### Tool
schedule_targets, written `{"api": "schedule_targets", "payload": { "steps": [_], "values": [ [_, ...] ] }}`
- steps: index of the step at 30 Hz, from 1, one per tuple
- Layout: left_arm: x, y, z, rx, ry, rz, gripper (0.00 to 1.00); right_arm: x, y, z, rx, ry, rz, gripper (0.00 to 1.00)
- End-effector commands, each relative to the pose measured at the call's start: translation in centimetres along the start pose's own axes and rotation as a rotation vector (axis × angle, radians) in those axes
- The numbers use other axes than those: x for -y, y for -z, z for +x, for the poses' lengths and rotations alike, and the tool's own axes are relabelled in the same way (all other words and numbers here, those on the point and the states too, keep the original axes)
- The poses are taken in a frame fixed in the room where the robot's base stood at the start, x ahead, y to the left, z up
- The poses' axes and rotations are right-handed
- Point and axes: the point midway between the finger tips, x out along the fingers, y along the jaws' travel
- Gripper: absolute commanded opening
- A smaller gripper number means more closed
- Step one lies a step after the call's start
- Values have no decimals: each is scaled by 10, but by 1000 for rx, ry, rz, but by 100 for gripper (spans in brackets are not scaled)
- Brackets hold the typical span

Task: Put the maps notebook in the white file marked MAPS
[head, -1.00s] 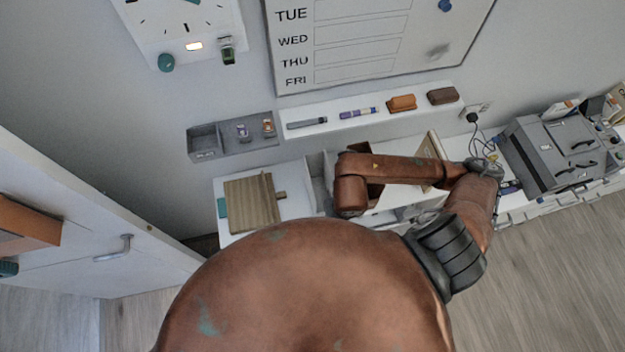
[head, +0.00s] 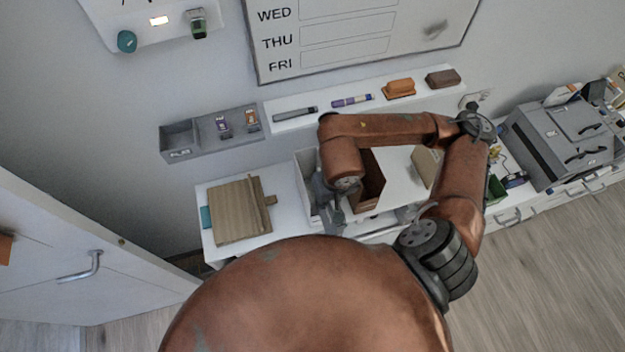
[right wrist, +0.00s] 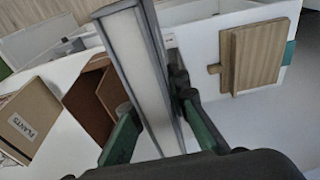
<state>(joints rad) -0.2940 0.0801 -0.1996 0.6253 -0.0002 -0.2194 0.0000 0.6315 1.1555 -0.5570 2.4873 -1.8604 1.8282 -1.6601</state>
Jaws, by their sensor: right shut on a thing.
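My right gripper (right wrist: 160,118) is shut on a grey-edged notebook (right wrist: 146,75) with pale pages, seen edge-on between its two green fingers in the right wrist view. No title on it can be read. In the head view my right gripper (head: 332,195) points down beside a white file (head: 303,172) on the desk, and my forearm covers part of this area. No MAPS lettering can be read on the file. I cannot tell whether the notebook is above the file or inside it. My left gripper is out of view.
A brown file (head: 371,182) stands just right of the white one. A cardboard box marked PLANTS (right wrist: 28,118) is farther along. A wooden board (head: 236,212) lies at the desk's left end. A wall ledge (head: 290,121) and grey tray (head: 186,153) are behind.

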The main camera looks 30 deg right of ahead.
Motion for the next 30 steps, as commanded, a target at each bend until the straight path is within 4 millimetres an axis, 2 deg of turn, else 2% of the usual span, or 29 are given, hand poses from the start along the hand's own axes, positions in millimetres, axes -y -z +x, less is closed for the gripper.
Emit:
{"api": "schedule_targets", "payload": {
  "steps": [1,5,7,18,24,26,30],
  "values": [
    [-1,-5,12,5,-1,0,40,-1,3,4,-5,-2,4,0],
    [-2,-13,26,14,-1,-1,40,-2,5,3,-1,-5,18,0],
    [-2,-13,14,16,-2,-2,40,-1,21,0,5,-3,23,0],
    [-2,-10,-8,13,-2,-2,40,-2,101,10,4,-1,20,0],
    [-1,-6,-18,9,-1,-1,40,-3,138,17,3,-1,19,0],
    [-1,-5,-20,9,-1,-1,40,-3,143,22,6,-1,17,0],
    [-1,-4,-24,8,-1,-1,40,-3,136,50,8,-2,17,0]
  ]
}}
